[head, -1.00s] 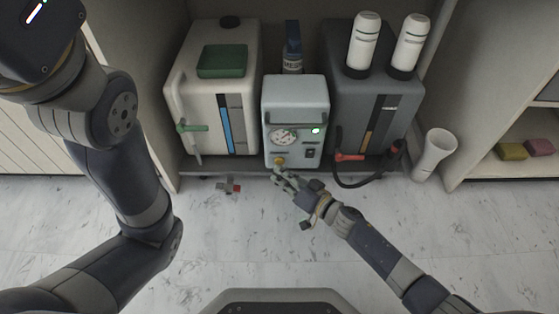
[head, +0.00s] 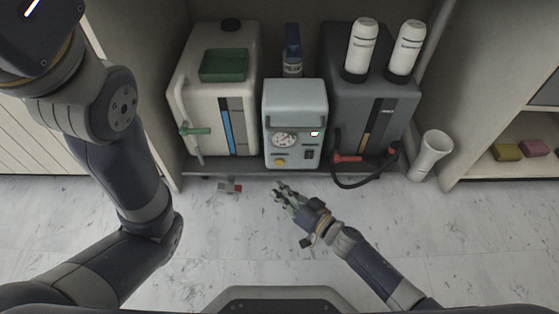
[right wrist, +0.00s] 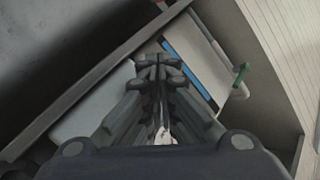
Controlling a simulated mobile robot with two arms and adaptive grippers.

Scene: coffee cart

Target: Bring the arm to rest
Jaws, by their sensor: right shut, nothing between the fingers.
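My right gripper (head: 281,191) is low over the floor, just in front of the cabinet's lower shelf, in the head view. Its fingers are shut with nothing between them, and they also show in the right wrist view (right wrist: 160,62). It is apart from the light blue-grey pump box (head: 295,120), which has a round gauge, a yellow knob and a lit light. My left arm (head: 130,160) stands folded at the left; its gripper is out of the picture.
A white tank (head: 190,100) with a green tap and a dark grey tank (head: 370,110) with a black hose flank the box. A white cup holder (head: 431,155) is at the right. Floor in front is clear.

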